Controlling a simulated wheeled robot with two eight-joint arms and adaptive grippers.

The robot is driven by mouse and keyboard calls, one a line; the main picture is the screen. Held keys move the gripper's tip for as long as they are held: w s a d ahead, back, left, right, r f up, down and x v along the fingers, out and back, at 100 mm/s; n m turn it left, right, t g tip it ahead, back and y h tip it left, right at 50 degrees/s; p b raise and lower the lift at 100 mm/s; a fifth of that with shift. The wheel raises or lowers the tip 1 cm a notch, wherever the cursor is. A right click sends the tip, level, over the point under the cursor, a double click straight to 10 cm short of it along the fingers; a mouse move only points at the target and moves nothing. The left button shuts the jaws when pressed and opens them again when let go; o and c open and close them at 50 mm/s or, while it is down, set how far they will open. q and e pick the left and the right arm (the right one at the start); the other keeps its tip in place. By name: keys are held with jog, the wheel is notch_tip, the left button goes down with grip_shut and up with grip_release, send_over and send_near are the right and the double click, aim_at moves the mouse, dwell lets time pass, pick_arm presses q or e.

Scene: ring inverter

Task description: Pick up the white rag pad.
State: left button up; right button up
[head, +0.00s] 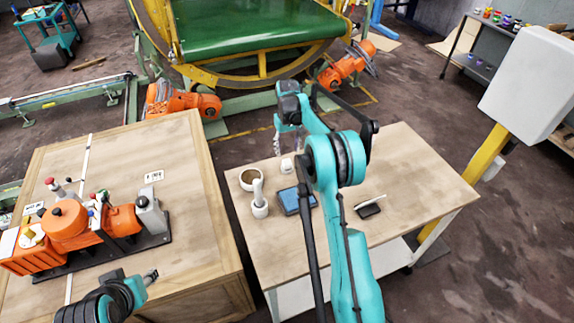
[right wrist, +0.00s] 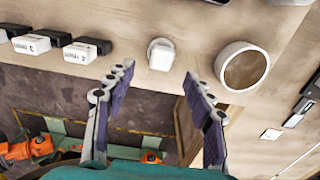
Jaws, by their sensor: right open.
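The white rag pad (head: 286,165) is a small white block on the right-hand wooden table (head: 420,170), near its far edge. In the right wrist view the pad (right wrist: 161,54) lies on the wood just beyond the fingertips, roughly in line with the gap between them. My right gripper (head: 287,148) is open and empty close to the pad; its spread fingers also show in the right wrist view (right wrist: 159,72). Its arm hides part of the table. My left gripper (head: 150,277) is at the lower left by the wooden crate; its jaw state is unclear.
A round bowl (head: 250,178) stands beside the pad. Nearby are a white holder with a handle (head: 259,205), a blue box (head: 297,199) and a black tray (head: 369,210). Orange machinery (head: 75,225) sits on the crate.

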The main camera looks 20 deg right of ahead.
aim_at(287, 161)
notch_tip(287, 161, down, 8)
jog(key=b, duration=0.3)
jog(key=shift+w+a+r, duration=0.1)
jog(key=shift+r, duration=0.1)
grip_shut()
